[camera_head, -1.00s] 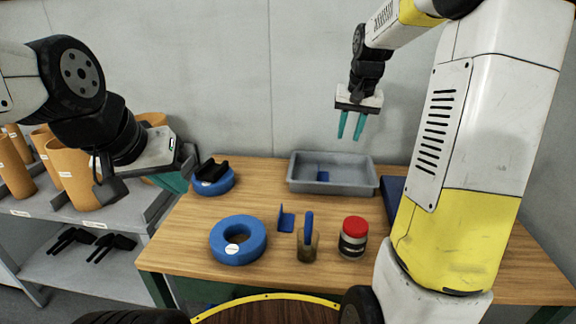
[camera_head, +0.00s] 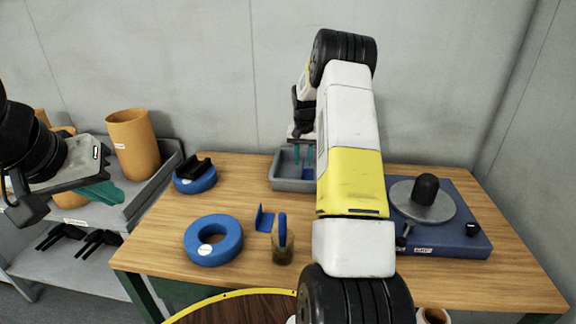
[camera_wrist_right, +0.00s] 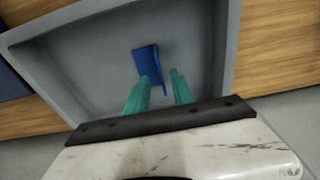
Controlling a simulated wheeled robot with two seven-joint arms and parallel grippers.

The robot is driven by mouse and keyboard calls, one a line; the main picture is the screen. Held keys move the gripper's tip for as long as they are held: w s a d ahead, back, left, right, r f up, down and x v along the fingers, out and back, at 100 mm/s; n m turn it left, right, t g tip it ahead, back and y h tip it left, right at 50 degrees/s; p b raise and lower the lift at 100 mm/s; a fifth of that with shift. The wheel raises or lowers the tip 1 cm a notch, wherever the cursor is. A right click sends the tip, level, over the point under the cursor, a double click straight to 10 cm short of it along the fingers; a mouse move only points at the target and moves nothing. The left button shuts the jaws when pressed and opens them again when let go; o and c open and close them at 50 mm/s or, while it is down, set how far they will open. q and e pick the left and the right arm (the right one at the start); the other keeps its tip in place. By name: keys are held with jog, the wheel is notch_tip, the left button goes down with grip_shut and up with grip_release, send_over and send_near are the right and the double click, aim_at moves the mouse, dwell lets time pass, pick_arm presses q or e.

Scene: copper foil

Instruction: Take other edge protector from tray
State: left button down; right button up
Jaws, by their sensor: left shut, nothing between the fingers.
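The grey tray (camera_head: 291,186) stands at the back of the wooden table. A blue angled edge protector (camera_wrist_right: 147,62) lies in it; a small part also shows in the head view (camera_head: 308,174). My right gripper (camera_wrist_right: 161,76) points down at the tray with its teal fingers apart. The edge protector lies just beyond the left-hand fingertip in the wrist view; I cannot tell whether they touch. The right gripper shows partly in the head view (camera_head: 304,160). Another blue edge protector (camera_head: 264,218) sits on the table. My left gripper (camera_head: 112,193) is shut and empty, left of the table.
A blue ring (camera_head: 213,240) and a brush-like tool in a pot (camera_head: 282,245) stand near the front. Another blue ring (camera_head: 195,182) with a black part on it is at the back left. A blue base with a grey disc (camera_head: 422,200) stands right. My right arm hides the table's middle.

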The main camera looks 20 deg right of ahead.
aim_at(308, 170)
jog(key=f, duration=0.3)
jog(key=shift+w+f, duration=0.25)
jog(key=shift+f, duration=0.1)
grip_shut()
jog(key=shift+r, duration=0.1)
